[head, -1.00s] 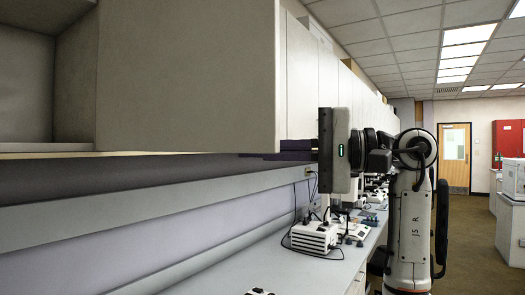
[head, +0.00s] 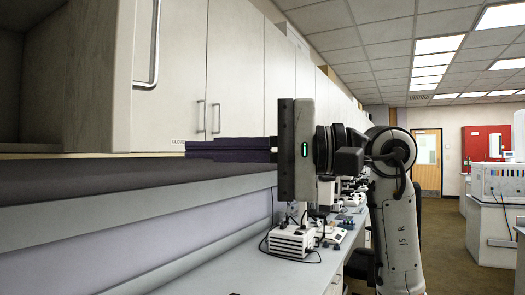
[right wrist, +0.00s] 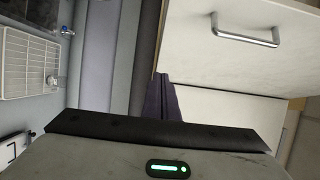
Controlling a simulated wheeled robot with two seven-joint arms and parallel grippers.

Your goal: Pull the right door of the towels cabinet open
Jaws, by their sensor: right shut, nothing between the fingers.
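The right door (head: 121,80) of the towels cabinet stands partly open at the left of the head view, seen nearly edge-on. Its bar handle (head: 154,50) sticks out on the right of it. The open compartment (head: 10,85) shows left of the door; I see no towels in it. My right gripper (head: 190,149) is shut and empty, pointing left below the neighbouring doors, to the right of the open door and apart from its handle. Its dark fingers (right wrist: 161,82) show in the right wrist view, beside a pale panel with a handle (right wrist: 245,34). My left gripper is not in view.
Neighbouring closed doors (head: 236,75) with two upright handles run along the wall. Below them is a grey ledge (head: 100,218) and a bench with white devices (head: 291,242). The aisle floor (head: 440,240) on the right is clear.

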